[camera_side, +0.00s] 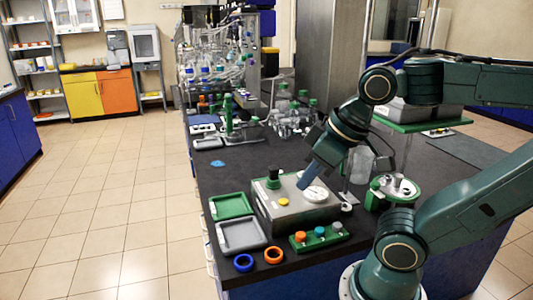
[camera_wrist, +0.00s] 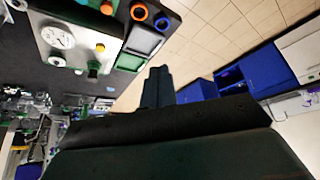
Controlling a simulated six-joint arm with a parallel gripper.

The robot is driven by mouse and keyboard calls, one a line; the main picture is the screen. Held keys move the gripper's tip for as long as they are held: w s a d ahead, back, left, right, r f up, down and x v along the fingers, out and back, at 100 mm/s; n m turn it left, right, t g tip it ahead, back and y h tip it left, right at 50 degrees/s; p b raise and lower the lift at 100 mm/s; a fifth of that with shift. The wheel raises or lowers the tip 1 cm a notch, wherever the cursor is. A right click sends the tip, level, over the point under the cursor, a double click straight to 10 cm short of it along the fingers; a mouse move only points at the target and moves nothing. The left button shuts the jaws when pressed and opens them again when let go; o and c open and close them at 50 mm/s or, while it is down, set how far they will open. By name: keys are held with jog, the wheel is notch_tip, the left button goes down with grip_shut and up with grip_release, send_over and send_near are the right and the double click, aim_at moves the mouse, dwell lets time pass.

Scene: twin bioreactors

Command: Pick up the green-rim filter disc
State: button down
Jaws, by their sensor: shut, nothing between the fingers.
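I cannot make out a green-rim filter disc for certain in either view. A blue ring (camera_side: 243,262) and an orange ring (camera_side: 273,255) lie on the dark bench near its front edge; the blue ring (camera_wrist: 162,23) and orange ring (camera_wrist: 138,12) also show at the top of the wrist view. A round green-edged piece with a pale top (camera_side: 400,187) stands right of the metal box, partly behind my arm. My gripper (camera_side: 304,185) is shut and empty, pointing down over the metal box; its fingers (camera_wrist: 158,75) show together in the wrist view.
The metal box (camera_side: 290,213) has a white dial, a yellow button and a dark knob. Green tray (camera_side: 231,205) and grey tray (camera_side: 241,235) lie left of it. A green rack (camera_side: 319,238) with coloured caps is in front. Glassware (camera_side: 295,118) stands behind.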

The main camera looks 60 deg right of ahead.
dwell(0.4)
jog(key=c, duration=0.8)
grip_release()
jog(key=shift+o, duration=0.2)
